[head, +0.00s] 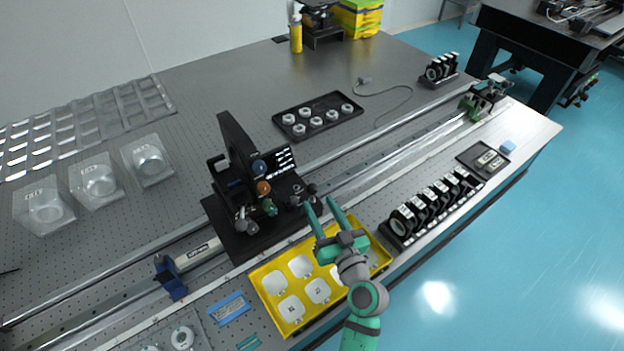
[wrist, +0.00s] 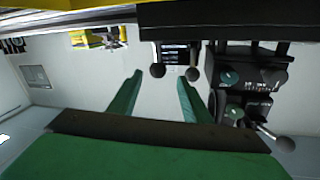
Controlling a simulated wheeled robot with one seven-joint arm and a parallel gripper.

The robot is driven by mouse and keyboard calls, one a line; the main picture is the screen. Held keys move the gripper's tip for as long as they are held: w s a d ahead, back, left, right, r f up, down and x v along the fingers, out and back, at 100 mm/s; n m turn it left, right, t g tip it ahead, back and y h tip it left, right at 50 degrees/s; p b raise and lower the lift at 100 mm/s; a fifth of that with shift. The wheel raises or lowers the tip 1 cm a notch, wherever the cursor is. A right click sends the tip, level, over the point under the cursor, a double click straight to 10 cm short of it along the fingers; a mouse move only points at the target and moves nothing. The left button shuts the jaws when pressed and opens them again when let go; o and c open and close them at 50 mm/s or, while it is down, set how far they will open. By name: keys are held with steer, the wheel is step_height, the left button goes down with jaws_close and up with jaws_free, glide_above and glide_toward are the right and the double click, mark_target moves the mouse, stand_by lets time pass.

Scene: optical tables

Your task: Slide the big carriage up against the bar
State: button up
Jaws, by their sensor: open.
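The big carriage (head: 232,220) is a black base with a tall upright plate and several coloured knobs, sitting on the long rail left of centre. In the wrist view its dark body and knobs (wrist: 240,78) fill the right side. My gripper (head: 320,204) is open and empty, just right of the carriage and above the yellow tray. Its two green fingers (wrist: 160,78) stand apart with nothing between them. A blue bracket with a pale labelled cylinder (head: 196,255) lies on the rail to the left of the carriage. I cannot tell for certain which part is the bar.
The yellow tray (head: 268,293) with white pieces lies below my gripper. A row of black-mounted optics (head: 425,212) stands to its right. A black tray of rings (head: 318,116) lies behind the rail. The rail (head: 400,142) looks clear up to a green-and-black fitting (head: 473,105).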

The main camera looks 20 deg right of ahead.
steer(key=shift+w+d, duration=0.3)
steer(key=w, duration=1)
steer(key=shift+w, duration=0.2)
